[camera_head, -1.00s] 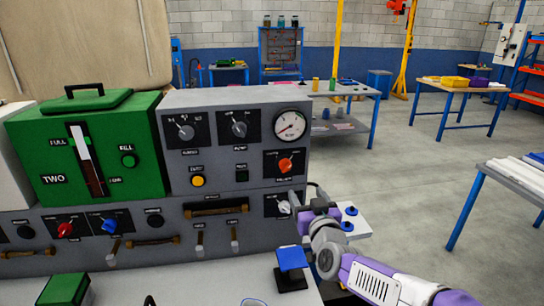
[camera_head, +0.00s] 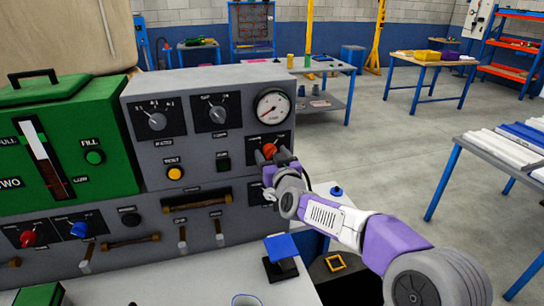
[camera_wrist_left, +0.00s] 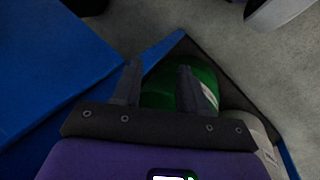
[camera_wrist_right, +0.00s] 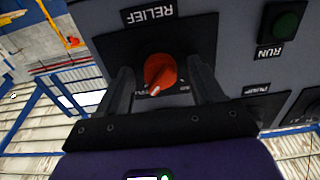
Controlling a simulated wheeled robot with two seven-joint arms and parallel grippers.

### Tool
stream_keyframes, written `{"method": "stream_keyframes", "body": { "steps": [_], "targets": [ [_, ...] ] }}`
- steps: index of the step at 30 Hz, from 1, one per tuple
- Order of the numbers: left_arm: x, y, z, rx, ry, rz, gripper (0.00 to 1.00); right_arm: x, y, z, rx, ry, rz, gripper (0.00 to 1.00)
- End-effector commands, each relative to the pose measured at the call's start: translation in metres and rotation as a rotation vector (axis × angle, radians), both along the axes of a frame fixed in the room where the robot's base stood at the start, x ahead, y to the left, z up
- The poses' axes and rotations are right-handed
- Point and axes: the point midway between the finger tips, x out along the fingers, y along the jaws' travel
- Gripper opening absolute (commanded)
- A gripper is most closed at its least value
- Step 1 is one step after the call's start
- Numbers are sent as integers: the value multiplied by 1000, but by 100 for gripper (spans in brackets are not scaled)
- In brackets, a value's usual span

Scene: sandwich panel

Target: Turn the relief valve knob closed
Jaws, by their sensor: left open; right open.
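The relief valve knob (camera_head: 269,150) is orange-red and sits on a black plate at the right end of the grey panel, below the round gauge. In the right wrist view the knob (camera_wrist_right: 160,72) has a white pointer mark and stands below the RELIEF label (camera_wrist_right: 147,14). My right gripper (camera_wrist_right: 163,80) is open, with one finger on each side of the knob. I cannot tell whether either finger touches it. In the head view my right gripper (camera_head: 283,160) partly covers the plate. My left gripper (camera_wrist_left: 158,72) is open, away from the panel, over a green object.
A gauge (camera_head: 272,107), other knobs and handles fill the panel. A blue pad (camera_head: 281,246) stands on the bench in front. Tables and open floor lie beyond.

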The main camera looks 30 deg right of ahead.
Motion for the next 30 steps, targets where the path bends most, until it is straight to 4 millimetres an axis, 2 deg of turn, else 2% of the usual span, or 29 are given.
{"method": "stream_keyframes", "body": {
  "steps": [7,18,30],
  "targets": [
    [0,0,0,0,0,0,43,0,0,0,0,0,0,65],
    [0,0,0,0,0,0,43,0,0,0,0,0,0,11],
    [0,0,7,0,0,0,43,0,-1,1,-86,21,-1,11]
  ]
}}
